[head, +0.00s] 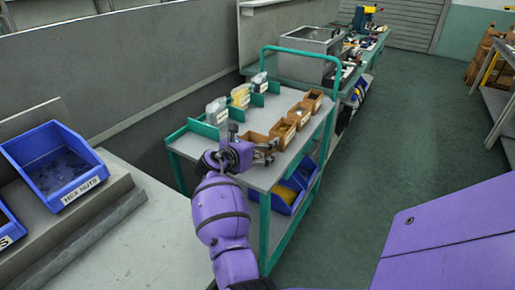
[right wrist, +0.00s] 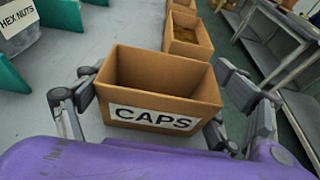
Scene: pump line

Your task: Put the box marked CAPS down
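The box marked CAPS (right wrist: 165,85) is an open brown box with a white label, seen close up in the right wrist view. It looks empty inside as far as I can see. My right gripper (right wrist: 160,95) has one finger against each side of it, and looks shut on it. In the head view the box (head: 257,139) is partly hidden by my right gripper (head: 250,147), over the near end of the cart's top shelf (head: 258,176). The box looks upright. I cannot tell whether its base touches the shelf. My left gripper is not in view.
Several brown boxes (head: 284,131) stand in a row beyond it along the cart's right side. Clear bins (head: 216,111) stand between green dividers on the left. A blue bin (head: 283,197) sits on the lower shelf. A grey strip of the top shelf lies between the rows.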

